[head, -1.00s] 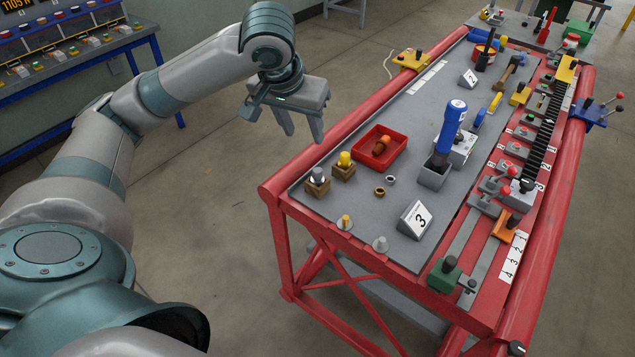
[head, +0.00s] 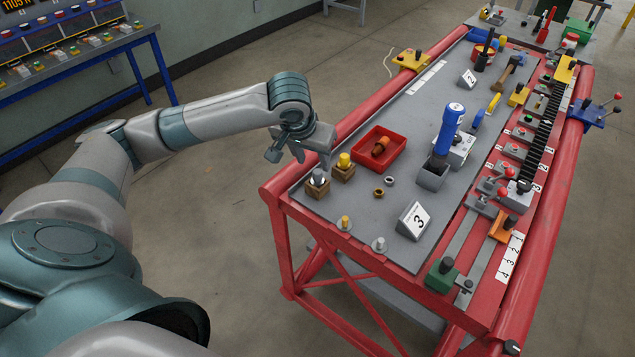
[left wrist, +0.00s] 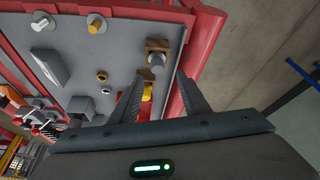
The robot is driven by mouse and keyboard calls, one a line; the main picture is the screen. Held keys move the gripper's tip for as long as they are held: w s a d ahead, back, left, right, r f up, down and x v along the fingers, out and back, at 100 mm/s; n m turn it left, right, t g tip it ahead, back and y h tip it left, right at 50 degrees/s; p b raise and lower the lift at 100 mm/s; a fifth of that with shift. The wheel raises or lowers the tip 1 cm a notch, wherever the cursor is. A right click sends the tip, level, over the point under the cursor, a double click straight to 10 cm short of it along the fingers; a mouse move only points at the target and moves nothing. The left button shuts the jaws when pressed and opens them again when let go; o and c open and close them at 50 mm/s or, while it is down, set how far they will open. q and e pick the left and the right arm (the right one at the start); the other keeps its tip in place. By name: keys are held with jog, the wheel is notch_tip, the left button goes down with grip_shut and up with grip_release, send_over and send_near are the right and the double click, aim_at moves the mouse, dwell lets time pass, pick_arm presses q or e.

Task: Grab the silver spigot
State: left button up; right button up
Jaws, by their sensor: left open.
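The silver spigot (head: 318,179) stands upright in a small wooden block near the table's left edge; the left wrist view also shows it (left wrist: 155,60). A yellow spigot (head: 344,160) stands in a similar block just behind it, and it lies between the fingers in the left wrist view (left wrist: 147,93). My left gripper (head: 312,158) is open and empty, fingers pointing down, just above and behind the silver spigot. In the left wrist view the silver spigot appears just beyond the fingertips (left wrist: 160,82). My right gripper is not in view.
A red tray (head: 360,159) holding an orange-brown part stands beside the blocks. A yellow peg (head: 345,222) and a silver peg (head: 379,243) stand on round bases near the front edge.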

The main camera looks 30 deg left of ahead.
aim_at(317, 173)
pick_arm(q)
jog(key=shift+f, duration=0.1)
jog(key=shift+f, duration=0.25)
jog(key=p+x, duration=0.1)
jog(key=x, duration=0.2)
jog(key=shift+s+d+f+p, duration=0.1)
jog(key=shift+d+f+p, duration=0.1)
jog(key=shift+f+p, duration=0.25)
jog(key=shift+f, duration=0.35)
jog(key=shift+c, duration=0.3)
grip_shut()
